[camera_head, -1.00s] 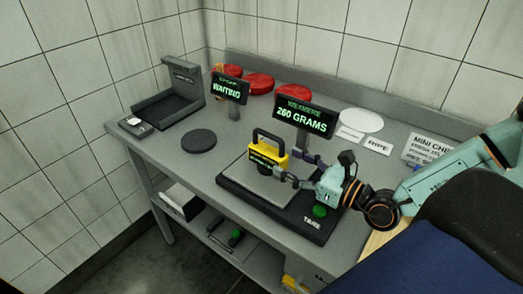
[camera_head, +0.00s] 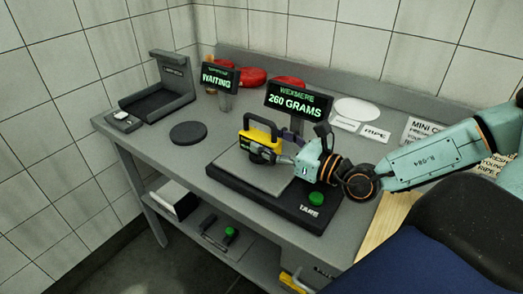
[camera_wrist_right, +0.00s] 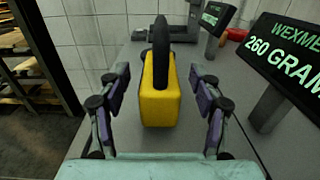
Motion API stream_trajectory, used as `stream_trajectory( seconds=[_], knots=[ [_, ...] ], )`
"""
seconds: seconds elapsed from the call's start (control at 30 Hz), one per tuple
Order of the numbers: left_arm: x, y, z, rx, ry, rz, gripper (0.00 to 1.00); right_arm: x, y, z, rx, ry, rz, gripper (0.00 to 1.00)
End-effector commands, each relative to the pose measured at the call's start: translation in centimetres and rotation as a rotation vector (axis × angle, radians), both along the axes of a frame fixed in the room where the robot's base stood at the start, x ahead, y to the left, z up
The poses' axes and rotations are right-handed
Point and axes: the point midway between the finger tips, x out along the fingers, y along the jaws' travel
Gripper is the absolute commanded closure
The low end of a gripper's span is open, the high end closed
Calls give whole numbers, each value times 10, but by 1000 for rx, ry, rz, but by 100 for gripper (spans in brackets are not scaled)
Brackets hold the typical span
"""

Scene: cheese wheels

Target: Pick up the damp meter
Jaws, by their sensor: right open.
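The damp meter (camera_head: 262,137) is a yellow block with a black handle, standing on the plate of the scale (camera_head: 232,170). In the right wrist view the damp meter (camera_wrist_right: 160,95) stands upright between my fingers. My right gripper (camera_head: 268,156) is at its right side in the head view. In the right wrist view the right gripper (camera_wrist_right: 160,100) is open, with a finger on each side of the yellow body and a gap visible on both sides. The scale display (camera_head: 299,100) reads 260 GRAMS. My left gripper is not in view.
A second display (camera_head: 220,78) reads WAITING. A dark round disc (camera_head: 188,133) and a black stand (camera_head: 160,95) are on the left of the table. Red cheese wheels (camera_head: 252,77) sit at the back. A green TARE button (camera_head: 315,199) is on the scale's front right.

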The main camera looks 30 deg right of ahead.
Motion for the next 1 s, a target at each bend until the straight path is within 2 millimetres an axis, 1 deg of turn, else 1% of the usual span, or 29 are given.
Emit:
stream_trajectory(
  seconds=[0.03, 0.3, 0.43, 0.67, 0.77, 1.0],
  knots=[
    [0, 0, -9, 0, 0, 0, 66, 4, 2, -5, -4, 1, 4, 36],
    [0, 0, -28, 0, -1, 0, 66, 22, 9, -4, -3, 1, 4, 36],
    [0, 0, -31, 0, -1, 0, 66, 25, 10, -2, -1, 2, 2, 36],
    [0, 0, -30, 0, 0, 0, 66, 26, 10, -1, 0, 2, 2, 36],
    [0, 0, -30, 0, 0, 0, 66, 25, 10, -1, 0, 2, 2, 43],
    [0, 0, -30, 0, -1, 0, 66, 25, 10, -1, 0, 2, 2, 63]
  ],
)
